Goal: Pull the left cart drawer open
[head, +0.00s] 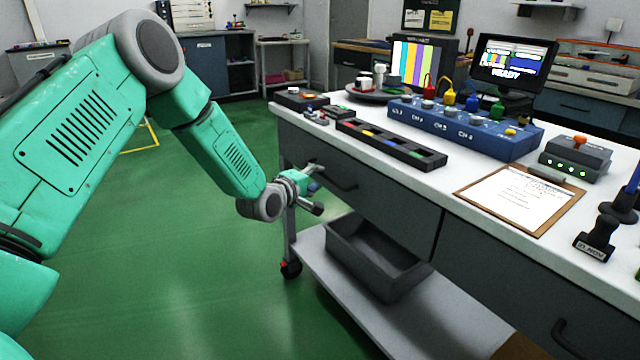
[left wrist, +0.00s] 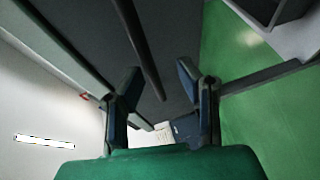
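The left cart drawer (head: 390,212) has a dark grey front under the white cart top and looks flush with the cart. Its dark bar handle (head: 340,182) is at the left part of that front. My left gripper (head: 314,190) is beside the handle's left end. In the left wrist view its two fingers (left wrist: 158,78) are spread apart, and the dark handle bar (left wrist: 138,45) runs down the picture into the gap between them. I see no finger closed on the bar; whether one touches it I cannot tell. My right gripper is not in view.
A second drawer with its own handle (head: 565,338) is at the right. A grey bin (head: 370,262) stands on the lower shelf (head: 345,300). A clipboard (head: 518,198) and a blue channel fixture (head: 462,130) lie on top. Green floor (head: 190,270) left of the cart is clear.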

